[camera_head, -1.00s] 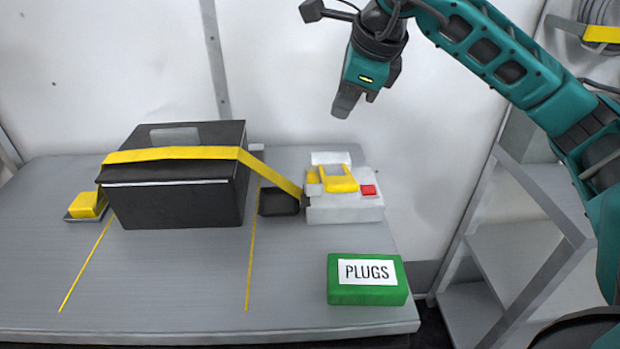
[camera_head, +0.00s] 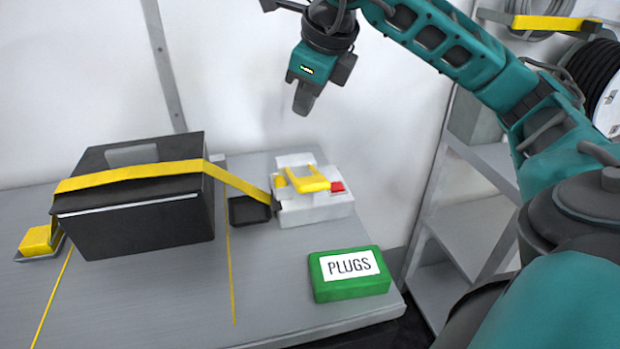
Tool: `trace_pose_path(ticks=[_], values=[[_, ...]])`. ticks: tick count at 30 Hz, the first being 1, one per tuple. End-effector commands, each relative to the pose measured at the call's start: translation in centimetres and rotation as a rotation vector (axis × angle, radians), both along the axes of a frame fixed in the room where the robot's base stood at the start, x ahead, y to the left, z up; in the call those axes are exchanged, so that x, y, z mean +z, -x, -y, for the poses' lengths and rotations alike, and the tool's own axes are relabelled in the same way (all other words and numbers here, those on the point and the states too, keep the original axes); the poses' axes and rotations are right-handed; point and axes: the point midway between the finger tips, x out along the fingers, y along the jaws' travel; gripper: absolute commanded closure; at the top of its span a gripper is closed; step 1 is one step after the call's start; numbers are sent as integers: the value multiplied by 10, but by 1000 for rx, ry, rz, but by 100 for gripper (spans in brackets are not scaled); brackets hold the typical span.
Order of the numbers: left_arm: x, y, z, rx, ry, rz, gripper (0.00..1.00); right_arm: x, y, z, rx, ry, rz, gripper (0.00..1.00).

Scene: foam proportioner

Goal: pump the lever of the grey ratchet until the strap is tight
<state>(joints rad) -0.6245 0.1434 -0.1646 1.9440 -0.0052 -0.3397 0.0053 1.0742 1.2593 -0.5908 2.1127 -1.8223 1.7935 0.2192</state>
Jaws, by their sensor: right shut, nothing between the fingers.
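The grey ratchet (camera_head: 313,208) is a light grey block at the right of the table with a yellow U-shaped lever (camera_head: 310,184) on top and a red patch at its right side. The yellow strap (camera_head: 135,176) runs from the ratchet's left side up and over the black case (camera_head: 140,222). Whether the strap is tight cannot be told for sure; its visible span looks straight. My right gripper (camera_head: 302,108) hangs above the ratchet, clear of the lever, shut and empty, pointing down. My left gripper is not in view.
A green box labelled PLUGS (camera_head: 348,273) lies at the table's front right. A small dark tray (camera_head: 249,210) sits between case and ratchet. A yellow block (camera_head: 37,240) is at the far left. A grey shelf (camera_head: 470,205) stands right of the table.

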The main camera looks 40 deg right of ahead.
Motion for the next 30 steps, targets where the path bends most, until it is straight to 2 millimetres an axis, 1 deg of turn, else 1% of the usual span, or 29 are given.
trace_pose_path(ticks=[4,7,12,18,23,30], values=[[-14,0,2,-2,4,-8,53,-16,4,-2,2,1,0,100],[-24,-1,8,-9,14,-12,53,-30,8,-4,3,0,-1,100],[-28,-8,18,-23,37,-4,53,-54,15,-8,1,2,0,100],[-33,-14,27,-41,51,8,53,-74,22,-12,1,0,-1,100],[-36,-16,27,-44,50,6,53,-81,25,-14,2,0,-1,100],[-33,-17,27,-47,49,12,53,-82,26,-14,1,0,0,100]])
